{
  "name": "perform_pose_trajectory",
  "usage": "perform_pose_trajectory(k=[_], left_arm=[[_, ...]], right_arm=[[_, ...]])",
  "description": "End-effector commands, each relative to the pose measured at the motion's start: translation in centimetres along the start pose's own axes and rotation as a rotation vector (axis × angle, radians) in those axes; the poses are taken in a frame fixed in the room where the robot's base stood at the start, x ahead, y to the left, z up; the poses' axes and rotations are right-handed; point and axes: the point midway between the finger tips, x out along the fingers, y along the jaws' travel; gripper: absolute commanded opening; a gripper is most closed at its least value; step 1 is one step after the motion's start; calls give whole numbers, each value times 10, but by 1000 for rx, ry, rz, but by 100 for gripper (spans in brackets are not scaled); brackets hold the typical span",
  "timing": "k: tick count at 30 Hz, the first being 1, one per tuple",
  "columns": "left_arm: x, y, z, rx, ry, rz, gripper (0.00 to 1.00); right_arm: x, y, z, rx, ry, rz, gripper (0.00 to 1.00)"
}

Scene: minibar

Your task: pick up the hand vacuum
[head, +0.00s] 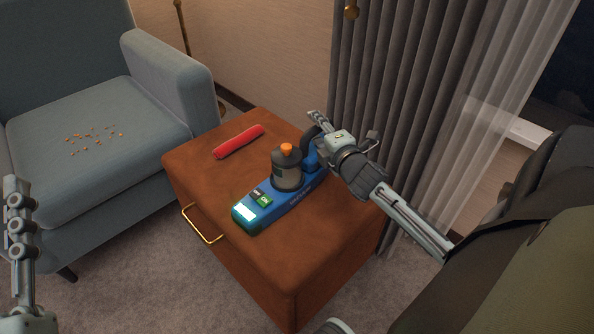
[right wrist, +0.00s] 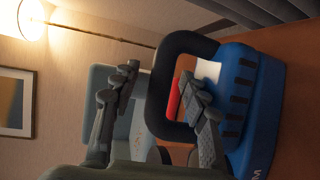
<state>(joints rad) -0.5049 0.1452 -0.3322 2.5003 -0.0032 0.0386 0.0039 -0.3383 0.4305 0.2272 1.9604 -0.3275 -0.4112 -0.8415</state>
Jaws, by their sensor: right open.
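The hand vacuum (head: 262,207) is a blue body lying on a brown cabinet in the head view. It has a white panel and green marks at its near end, and a dark canister with an orange cap stands at its middle. Its black loop handle (right wrist: 160,90) and blue body (right wrist: 250,105) show in the right wrist view. My right gripper (head: 322,128) is open at the handle's end. In the wrist view one finger is left of the handle bar and the other overlaps the loop's opening; contact is unclear. My left gripper (head: 18,205) is partly visible at the left edge.
A red roll-shaped object (head: 239,142) lies on the brown cabinet (head: 215,178), left of the vacuum. A blue-grey armchair (head: 90,100) with crumbs (head: 92,134) on its seat stands at left. Grey curtains (head: 400,80) hang close behind the right gripper.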

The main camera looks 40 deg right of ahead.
Motion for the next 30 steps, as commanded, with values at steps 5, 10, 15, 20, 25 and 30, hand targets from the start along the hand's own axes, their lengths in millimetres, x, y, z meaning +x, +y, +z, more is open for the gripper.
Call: perform_pose_trajectory(k=[5,10,15,20,25,30], left_arm=[[0,0,0,0,-1,0,31],[0,0,0,0,-2,0,31],[0,0,0,0,-2,0,31],[0,0,0,-1,-2,0,31],[0,0,0,-1,-3,0,31],[0,0,0,0,-3,0,31]], right_arm=[[0,0,0,0,0,0,33],[0,0,0,0,0,0,12],[-1,0,0,0,0,0,0],[-1,0,0,0,0,0,0],[0,4,0,2,2,8,0],[-1,4,0,2,2,8,0]])
